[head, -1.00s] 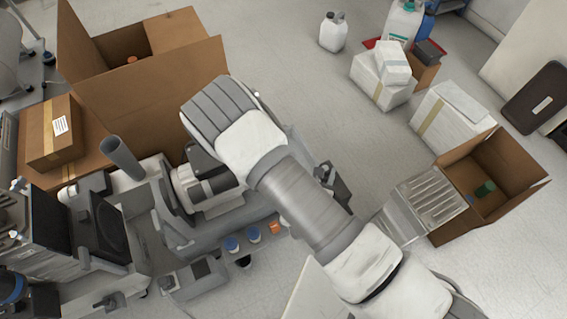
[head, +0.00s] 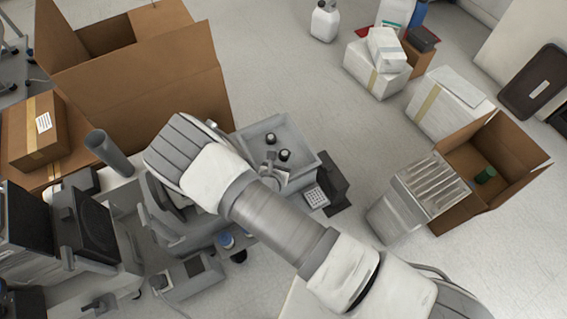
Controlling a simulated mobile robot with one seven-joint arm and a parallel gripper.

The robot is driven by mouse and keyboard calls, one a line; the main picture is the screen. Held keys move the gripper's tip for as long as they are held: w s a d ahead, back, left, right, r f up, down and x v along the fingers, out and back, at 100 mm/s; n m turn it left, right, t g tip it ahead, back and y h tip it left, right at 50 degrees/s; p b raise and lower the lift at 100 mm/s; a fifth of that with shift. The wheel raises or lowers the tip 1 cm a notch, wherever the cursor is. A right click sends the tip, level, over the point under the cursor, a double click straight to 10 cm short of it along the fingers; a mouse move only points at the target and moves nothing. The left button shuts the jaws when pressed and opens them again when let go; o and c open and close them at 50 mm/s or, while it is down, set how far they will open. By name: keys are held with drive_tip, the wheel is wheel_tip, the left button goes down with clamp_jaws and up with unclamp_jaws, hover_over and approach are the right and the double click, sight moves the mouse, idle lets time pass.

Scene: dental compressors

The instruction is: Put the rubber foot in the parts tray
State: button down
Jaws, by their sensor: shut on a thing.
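The parts tray (head: 305,140) is a grey open box beyond my forearm, right of the large carton. Two small dark round pieces (head: 270,138) (head: 284,155) show inside it. My gripper (head: 269,158) shows only in part past the far edge of my arm, over the near side of the tray. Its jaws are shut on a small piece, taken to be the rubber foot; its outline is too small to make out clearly. My arm hides the rest of the gripper and the tray's near left part.
A grey tube (head: 108,153) and equipment crowd the left. A large open carton (head: 160,90) stands behind. A ribbed grey bin (head: 405,200) and a smaller open carton (head: 510,165) stand right; open floor lies between.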

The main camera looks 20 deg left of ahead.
sight(284, 161)
drive_tip(key=shift+f+b, duration=0.7)
drive_tip(key=shift+f, duration=1.05)
drive_tip(key=shift+f, duration=0.2)
drive_tip(key=shift+c, duration=2)
unclamp_jaws()
drive_tip(key=shift+s+r, duration=0.25)
drive_tip(key=shift+r, duration=0.15)
drive_tip(key=p+v, duration=0.3)
drive_tip(key=v, duration=0.8)
drive_tip(key=shift+s+d+p, duration=0.2)
drive_tip(key=shift+s+p, duration=0.05)
drive_tip(key=shift+p, duration=0.1)
